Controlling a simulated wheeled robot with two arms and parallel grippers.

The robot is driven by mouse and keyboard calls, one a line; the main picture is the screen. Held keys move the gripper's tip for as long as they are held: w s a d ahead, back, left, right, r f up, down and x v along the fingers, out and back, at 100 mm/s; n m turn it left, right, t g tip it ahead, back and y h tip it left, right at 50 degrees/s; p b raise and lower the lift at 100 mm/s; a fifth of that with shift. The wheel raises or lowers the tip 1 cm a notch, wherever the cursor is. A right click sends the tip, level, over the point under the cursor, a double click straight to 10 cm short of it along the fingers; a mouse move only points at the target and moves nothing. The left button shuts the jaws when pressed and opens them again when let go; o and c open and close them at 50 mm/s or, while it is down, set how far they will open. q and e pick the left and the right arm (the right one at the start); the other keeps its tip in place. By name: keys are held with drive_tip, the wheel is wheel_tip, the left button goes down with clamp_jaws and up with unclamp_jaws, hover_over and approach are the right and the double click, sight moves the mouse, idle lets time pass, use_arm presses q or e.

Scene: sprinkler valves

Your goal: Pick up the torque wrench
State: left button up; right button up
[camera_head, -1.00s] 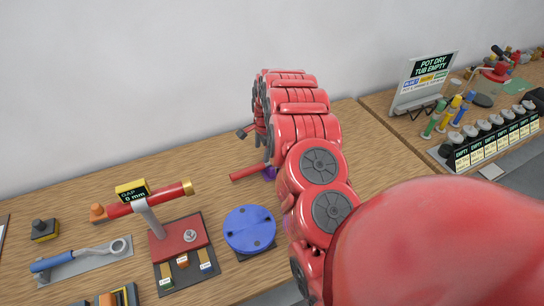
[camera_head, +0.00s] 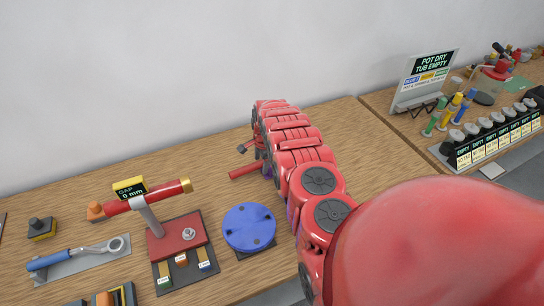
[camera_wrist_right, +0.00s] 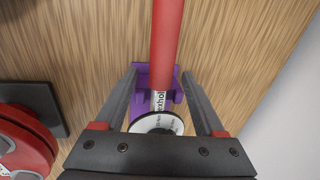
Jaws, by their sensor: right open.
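A long red bar (camera_head: 248,171) lies on the wooden table in the head view, beside my right arm's far end. In the right wrist view the red bar (camera_wrist_right: 167,45) has a partly readable white label and a pale round collar, and rests over a purple cradle (camera_wrist_right: 140,78). I cannot tell for sure that it is the torque wrench. My right gripper (camera_wrist_right: 159,76) is open, with one finger on each side of the bar and no visible grip on it. A blue-handled ring-ended wrench (camera_head: 78,258) lies on a plate at the left. My left gripper is not in view.
A blue disc (camera_head: 249,228) lies near the front edge. A red-topped gap gauge stand (camera_head: 178,238) stands left of it. A sign (camera_head: 424,82) and a row of labelled pots (camera_head: 492,138) stand on the right table. Bare wood lies behind the gauge.

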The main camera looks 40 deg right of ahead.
drive_tip(key=shift+w+d+f+b, duration=0.2)
drive_tip(key=shift+f+b, duration=0.1)
drive_tip(key=shift+f, duration=0.3)
drive_tip(key=shift+a+f, duration=0.15)
drive_tip(key=shift+f, duration=0.35)
clamp_jaws()
idle(0.8)
